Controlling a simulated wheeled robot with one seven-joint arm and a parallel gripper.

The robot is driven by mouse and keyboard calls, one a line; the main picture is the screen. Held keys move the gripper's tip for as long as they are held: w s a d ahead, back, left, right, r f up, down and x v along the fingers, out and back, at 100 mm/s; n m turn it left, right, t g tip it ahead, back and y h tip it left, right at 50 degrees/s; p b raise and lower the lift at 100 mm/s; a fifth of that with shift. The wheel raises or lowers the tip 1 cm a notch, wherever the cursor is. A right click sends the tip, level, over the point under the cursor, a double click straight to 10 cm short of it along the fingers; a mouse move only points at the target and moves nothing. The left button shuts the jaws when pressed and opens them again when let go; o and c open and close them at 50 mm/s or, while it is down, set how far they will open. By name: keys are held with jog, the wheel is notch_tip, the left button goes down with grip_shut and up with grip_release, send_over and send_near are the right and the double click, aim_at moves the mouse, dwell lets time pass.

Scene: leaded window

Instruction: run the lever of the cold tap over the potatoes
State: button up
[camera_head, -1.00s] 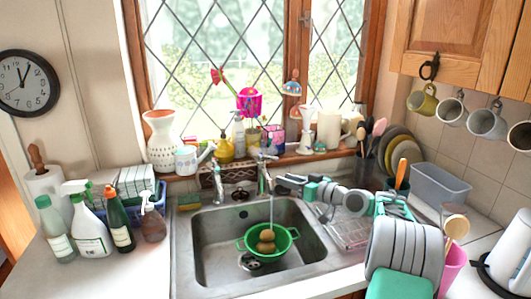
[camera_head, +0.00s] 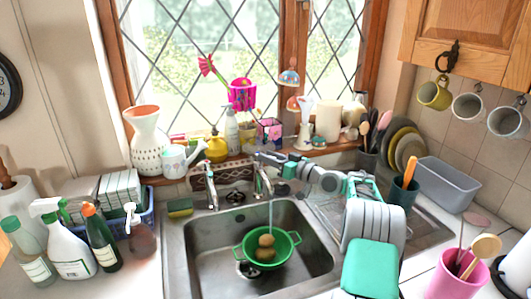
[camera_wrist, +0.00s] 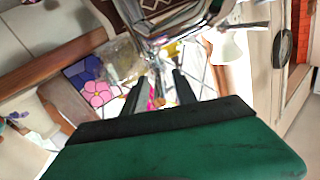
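The chrome tap over the potatoes (camera_head: 262,182) stands at the back of the sink, right of a second chrome tap (camera_head: 211,187). A thin stream of water falls from it into a green colander (camera_head: 250,247) holding the brown potatoes (camera_head: 265,246). My gripper (camera_head: 260,157) is at the top of this tap, close to its lever, which is hard to make out. In the wrist view, my gripper (camera_wrist: 160,85) has its two dark fingers apart with nothing held between them. Blurred chrome (camera_wrist: 185,30) of a tap lies just beyond the fingertips; contact cannot be told.
Bottles (camera_head: 70,250) crowd the left counter. A grey tub (camera_head: 445,183) and pink pot (camera_head: 460,275) stand at right.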

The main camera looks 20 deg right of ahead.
jog(key=shift+x, duration=0.8)
jog(key=shift+c, duration=0.3)
grip_shut()
jog(key=shift+s+r, duration=0.1)
dwell(0.4)
